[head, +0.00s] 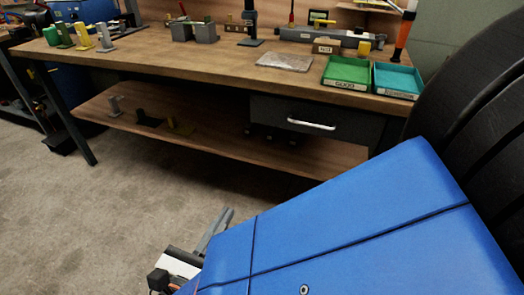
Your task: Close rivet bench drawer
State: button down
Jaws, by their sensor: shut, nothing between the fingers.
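The rivet bench (190,68) has a brown wooden top. Its dark grey drawer (270,111) sits under the right part of the top, with a pale bar handle (311,124) across its front. The front's top edge lies close under the bench top and no drawer interior shows; it looks flush or nearly so, and I cannot tell whether a small gap is left. My gripper (224,217) is low in front of the bench, below and left of the drawer, apart from it. Its grey fingers look shut and empty, partly hidden by my blue body.
Green tray (346,86) and teal tray (397,96) stand on the bench above the drawer, beside a clear flat packet (285,62). A lower shelf (215,140) holds small brackets. A bench leg (72,125) stands at left. The carpeted floor (110,220) is clear at left.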

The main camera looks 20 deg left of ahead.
aim_at(282, 112)
jog(key=w+d, duration=0.1)
jog(key=w, duration=1.2)
jog(key=shift+w, duration=0.4)
jog(key=w, duration=0.9)
jog(key=w+d, duration=0.1)
jog(key=w, duration=0.9)
jog(key=w+d, duration=0.1)
jog(key=w, duration=0.8)
jog(key=shift+w+d, duration=0.15)
jog(key=shift+w, duration=0.35)
jog(key=shift+w+r, duration=0.1)
jog(key=shift+r, duration=0.1)
